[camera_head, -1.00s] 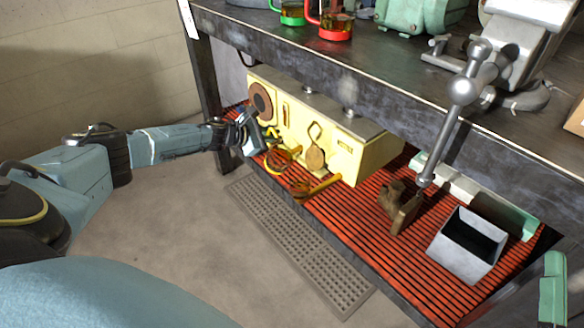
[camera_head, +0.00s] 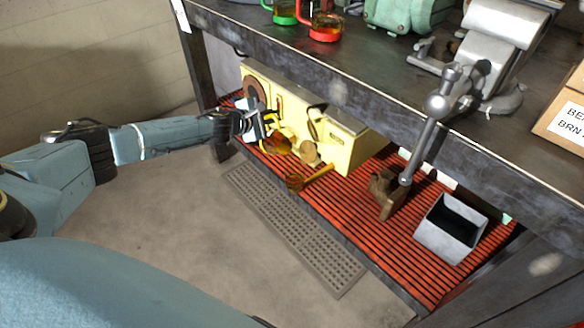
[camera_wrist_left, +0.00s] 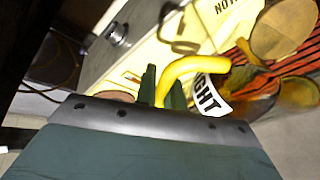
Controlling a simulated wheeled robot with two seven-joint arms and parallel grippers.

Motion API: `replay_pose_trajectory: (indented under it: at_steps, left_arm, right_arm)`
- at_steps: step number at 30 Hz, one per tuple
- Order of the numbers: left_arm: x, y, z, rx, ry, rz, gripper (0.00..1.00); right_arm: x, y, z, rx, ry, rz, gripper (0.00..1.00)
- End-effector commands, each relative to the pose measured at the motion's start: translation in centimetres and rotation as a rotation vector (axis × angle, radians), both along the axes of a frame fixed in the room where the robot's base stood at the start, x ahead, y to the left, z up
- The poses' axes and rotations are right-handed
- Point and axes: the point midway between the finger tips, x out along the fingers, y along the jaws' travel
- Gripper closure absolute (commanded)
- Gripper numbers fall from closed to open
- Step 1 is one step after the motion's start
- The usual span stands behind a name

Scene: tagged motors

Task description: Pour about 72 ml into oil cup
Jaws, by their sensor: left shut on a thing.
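My left gripper (camera_head: 252,122) is shut on the yellow handle (camera_wrist_left: 182,72) of a clear jug with amber liquid (camera_head: 278,144). In the left wrist view, the handle sits between the fingers, and the jug carries a white label (camera_wrist_left: 211,97) reading "GHT". The jug is in front of the cream machine; it looks tilted, but I cannot tell how far. A smaller amber cup with a yellow handle (camera_head: 295,182) stands on the red slatted shelf, in front of and to the right of the jug. I cannot tell the cup's fill level. My right gripper is out of view.
The cream machine (camera_head: 345,150) stands behind under the dark bench (camera_head: 330,75). Red-handled (camera_head: 325,28) and green-handled jugs (camera_head: 285,12) stand on top. A grey grate (camera_head: 290,225) lies in front.

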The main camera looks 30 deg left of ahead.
Motion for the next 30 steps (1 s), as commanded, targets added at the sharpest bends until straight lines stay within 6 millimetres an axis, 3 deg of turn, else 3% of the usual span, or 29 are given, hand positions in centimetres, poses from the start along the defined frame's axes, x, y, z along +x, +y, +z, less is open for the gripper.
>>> replay_pose_trajectory:
  at_steps: [30]
  left_arm:
    - [0.7,-1.7,1.5,0.094,-0.045,-0.018,1.00]
  right_arm:
    - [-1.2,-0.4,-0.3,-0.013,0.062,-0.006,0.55]
